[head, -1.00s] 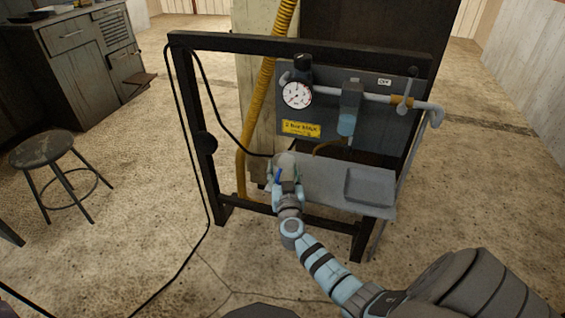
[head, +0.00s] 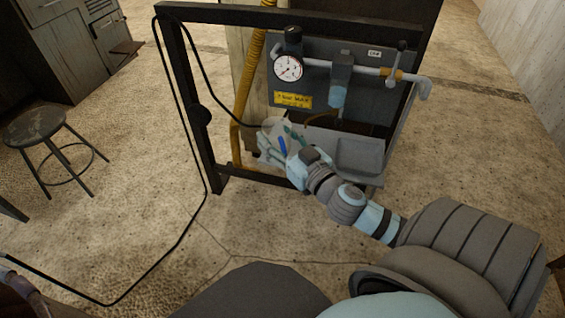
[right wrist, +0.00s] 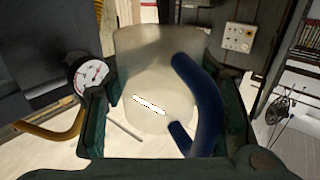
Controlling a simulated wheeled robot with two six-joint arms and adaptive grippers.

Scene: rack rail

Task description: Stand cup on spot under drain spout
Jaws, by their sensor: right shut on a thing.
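My right gripper (head: 279,145) is shut on a pale translucent cup (head: 271,127) at the left end of the rack's shelf. In the right wrist view the cup (right wrist: 155,75) fills the space between the green-dark fingers, with its blue handle (right wrist: 205,105) to the right and a white mark on its side. The cup looks roughly upright. A filter with a pale blue bowl (head: 337,96) hangs from the pipe, right of and above the cup. A thin brown drain tube (head: 318,114) curves left below it. The spot under the spout cannot be made out. My left gripper is not seen.
The grey shelf (head: 318,138) carries a recessed tray (head: 359,155) at its right. A dark frame (head: 198,130) surrounds the rack, with a gauge (head: 288,68), yellow hose (head: 249,75) and black cable (head: 203,65). A stool (head: 36,127) stands left on open floor.

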